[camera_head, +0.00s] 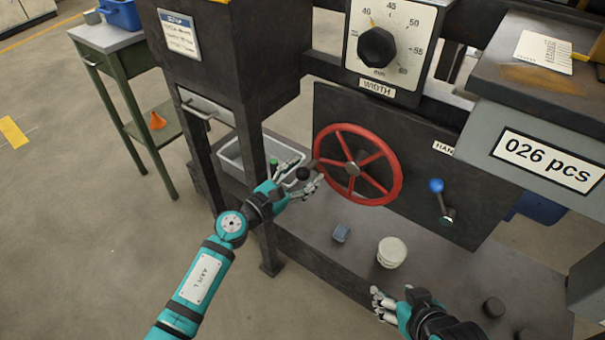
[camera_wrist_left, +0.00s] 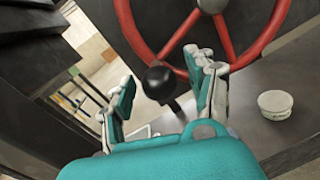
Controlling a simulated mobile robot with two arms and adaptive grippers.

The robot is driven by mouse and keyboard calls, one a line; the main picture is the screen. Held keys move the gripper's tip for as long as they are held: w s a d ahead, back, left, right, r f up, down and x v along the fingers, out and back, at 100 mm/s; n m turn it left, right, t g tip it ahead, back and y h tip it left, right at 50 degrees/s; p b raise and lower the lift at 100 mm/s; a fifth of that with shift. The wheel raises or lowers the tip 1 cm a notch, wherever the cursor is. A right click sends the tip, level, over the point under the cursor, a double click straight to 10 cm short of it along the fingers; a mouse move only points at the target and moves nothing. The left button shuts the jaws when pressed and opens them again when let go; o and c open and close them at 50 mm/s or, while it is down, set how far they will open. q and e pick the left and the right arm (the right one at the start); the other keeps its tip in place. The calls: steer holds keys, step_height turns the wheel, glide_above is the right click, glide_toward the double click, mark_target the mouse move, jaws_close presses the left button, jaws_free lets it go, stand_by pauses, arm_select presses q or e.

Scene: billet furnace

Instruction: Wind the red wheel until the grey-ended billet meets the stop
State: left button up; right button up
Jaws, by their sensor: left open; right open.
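The red wheel (camera_head: 370,159) stands upright on a dark panel. Its black handle knob (camera_head: 303,173) sticks out at the wheel's left side. My left gripper (camera_head: 301,176) is open, with its fingers on either side of the knob. In the left wrist view, the knob (camera_wrist_left: 158,83) shows between the spread fingers, with the wheel (camera_wrist_left: 224,40) behind it; I cannot tell whether they touch the knob. My right gripper (camera_head: 384,303) is open and empty low at the front, away from the wheel. I do not see the grey-ended billet or the stop.
A width dial (camera_head: 377,48) is above the wheel, and a blue-knobbed lever (camera_head: 437,187) is to its right. A white tub (camera_head: 391,252), a small grey block (camera_head: 341,232) and dark cylinders are on the lower shelf. A grey tray (camera_head: 232,155) lies behind a dark post.

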arm_select(q)
jaws_close()
stand_by(0.4)
steer(key=r+m+p, duration=0.2)
steer(key=r+m, duration=0.1)
steer(key=shift+w+a+p, duration=0.15)
steer(key=shift+a+p, duration=0.05)
steer(key=shift+p, duration=0.1)
steer(key=shift+r+m+p, duration=0.5)
steer(key=shift+p, duration=0.1)
arm_select(e)
steer(key=s+d+g+h, duration=0.1)
steer(key=s+d+g, duration=0.25)
steer(key=s, duration=0.45)
arm_select(q)
steer(key=shift+r+m+y+p, duration=0.3)
steer(key=shift+p, duration=0.05)
steer(key=r+m+p, duration=0.1)
steer(key=m+p, duration=0.1)
steer(key=shift+d+r+p, duration=0.15)
steer(key=shift+r+p, duration=0.2)
steer(key=shift+r, duration=0.1)
arm_select(e)
step_height(320, 180, down, 14)
steer(key=w+a+g, duration=0.1)
steer(key=shift+w+a+r+g, duration=0.15)
steer(key=shift+w+a+g, duration=0.1)
steer(key=shift+g, duration=0.1)
